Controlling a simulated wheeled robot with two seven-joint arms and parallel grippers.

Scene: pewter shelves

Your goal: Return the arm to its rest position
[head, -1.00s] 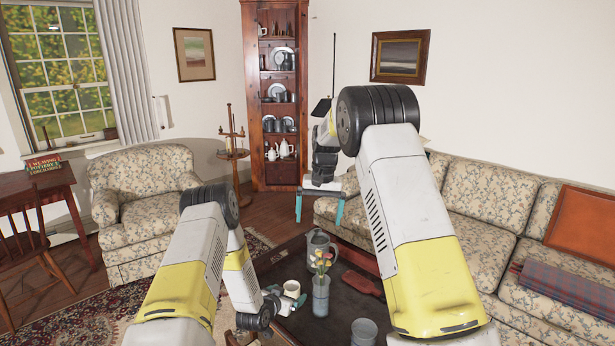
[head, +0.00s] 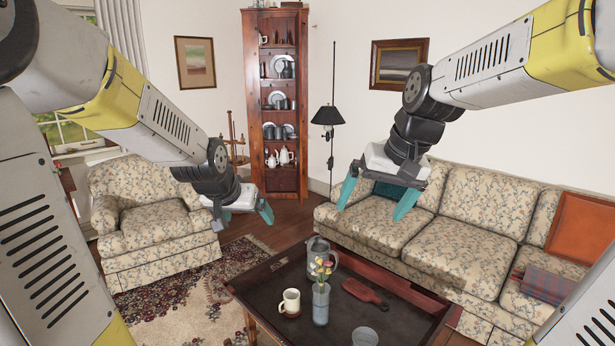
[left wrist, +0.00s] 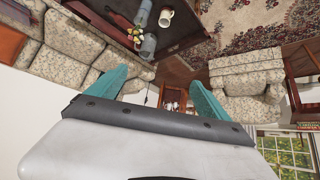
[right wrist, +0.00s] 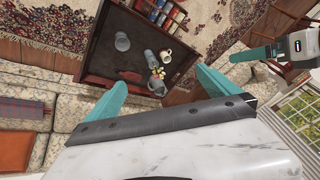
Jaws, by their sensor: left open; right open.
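My left gripper (head: 242,218) is open and empty, raised in front of the armchair, left of and above the coffee table. Its two teal fingers stand apart in the left wrist view (left wrist: 160,85). My right gripper (head: 371,211) is open and empty, held in the air in front of the sofa. Its teal fingers are also spread in the right wrist view (right wrist: 160,88). Both arms are lifted, with their elbows wide apart at the sides of the head view. Nothing is between either pair of fingers.
The dark coffee table (head: 262,290) holds a cream mug (head: 290,303), a vase with flowers (head: 320,303), a grey pitcher (head: 318,252) and a red board (head: 364,291). A sofa (head: 470,215) stands right, an armchair (head: 150,215) left, a tall cabinet (head: 258,100) behind.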

